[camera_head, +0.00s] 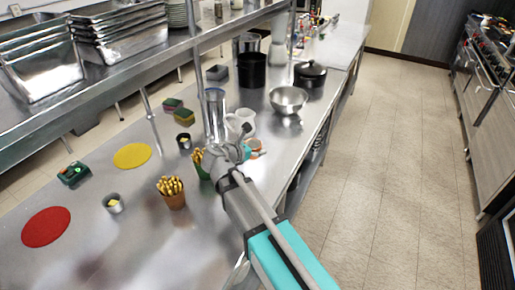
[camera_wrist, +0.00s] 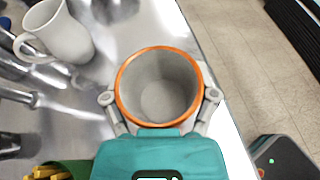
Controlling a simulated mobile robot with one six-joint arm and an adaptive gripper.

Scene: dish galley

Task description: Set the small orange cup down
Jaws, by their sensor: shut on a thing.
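The small orange cup (camera_wrist: 158,90) has an orange rim and a pale grey inside, and it looks empty. In the wrist view my gripper (camera_wrist: 160,98) has one finger on each side of it and is shut on it. The cup's opening faces the camera. In the head view the cup (camera_head: 257,146) shows in part beyond my gripper (camera_head: 250,151), over the right side of the metal counter (camera_head: 222,238). Its base is hidden, so I cannot tell whether it touches the counter.
A white mug (camera_head: 241,121) stands close by and also shows in the wrist view (camera_wrist: 60,35). A tall metal container (camera_head: 213,113) and cups of fries (camera_head: 172,192) are to the left. A steel bowl (camera_head: 288,99) and a lidded black pot (camera_head: 310,74) stand farther back. The counter's right edge is near.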

